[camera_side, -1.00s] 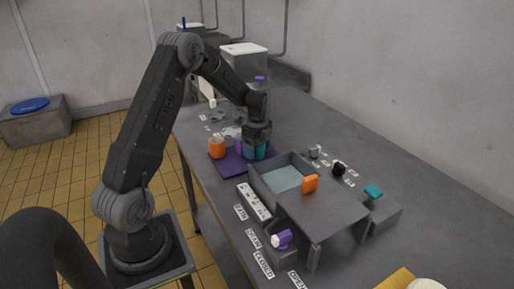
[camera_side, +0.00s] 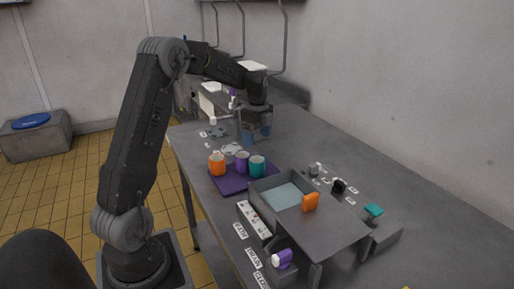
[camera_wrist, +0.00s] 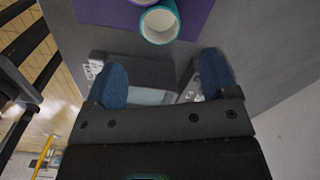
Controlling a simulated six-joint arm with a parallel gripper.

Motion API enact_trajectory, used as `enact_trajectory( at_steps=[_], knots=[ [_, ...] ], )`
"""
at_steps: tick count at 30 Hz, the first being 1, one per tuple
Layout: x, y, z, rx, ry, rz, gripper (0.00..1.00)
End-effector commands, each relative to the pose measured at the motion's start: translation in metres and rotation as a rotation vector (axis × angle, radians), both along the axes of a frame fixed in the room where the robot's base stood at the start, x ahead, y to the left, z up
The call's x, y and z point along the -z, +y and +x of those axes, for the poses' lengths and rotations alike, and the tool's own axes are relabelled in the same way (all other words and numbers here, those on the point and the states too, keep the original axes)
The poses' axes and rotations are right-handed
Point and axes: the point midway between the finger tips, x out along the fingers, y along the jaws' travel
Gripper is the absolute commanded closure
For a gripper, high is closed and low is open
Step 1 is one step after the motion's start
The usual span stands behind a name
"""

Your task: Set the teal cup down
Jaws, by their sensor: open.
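The teal cup (camera_side: 257,167) stands upright on the purple mat (camera_side: 229,186), at the right end of a row with the purple cup (camera_side: 242,161) and the orange cup (camera_side: 217,165). In the wrist view the teal cup (camera_wrist: 159,24) shows its pale inside, on the purple mat (camera_wrist: 196,12). My gripper (camera_side: 256,134) is above the table behind the cups, apart from them. In the wrist view my gripper (camera_wrist: 167,85) has its two blue fingers spread wide with nothing between them.
A grey open-topped box (camera_side: 283,196) stands right of the mat, with an orange block (camera_side: 310,203) at its edge. A white strip (camera_side: 253,218) lies in front of the box. A purple-and-white piece (camera_side: 283,259) and a teal piece (camera_side: 373,210) sit farther right. The right rear tabletop is clear.

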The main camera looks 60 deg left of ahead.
Motion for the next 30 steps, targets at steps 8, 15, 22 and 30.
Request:
enact_trajectory(
  at_steps=[8, 15, 22, 30],
  knots=[
    [-0.040, -0.042, -0.006, -0.107, -0.048, 0.025, 0.20],
    [-0.097, -0.150, -0.055, -0.446, -0.202, 0.029, 0.20],
    [-0.115, -0.233, -0.130, -0.787, -0.349, -0.076, 0.20],
    [-0.101, -0.278, -0.199, -1.082, -0.429, -0.246, 0.20]
  ],
)
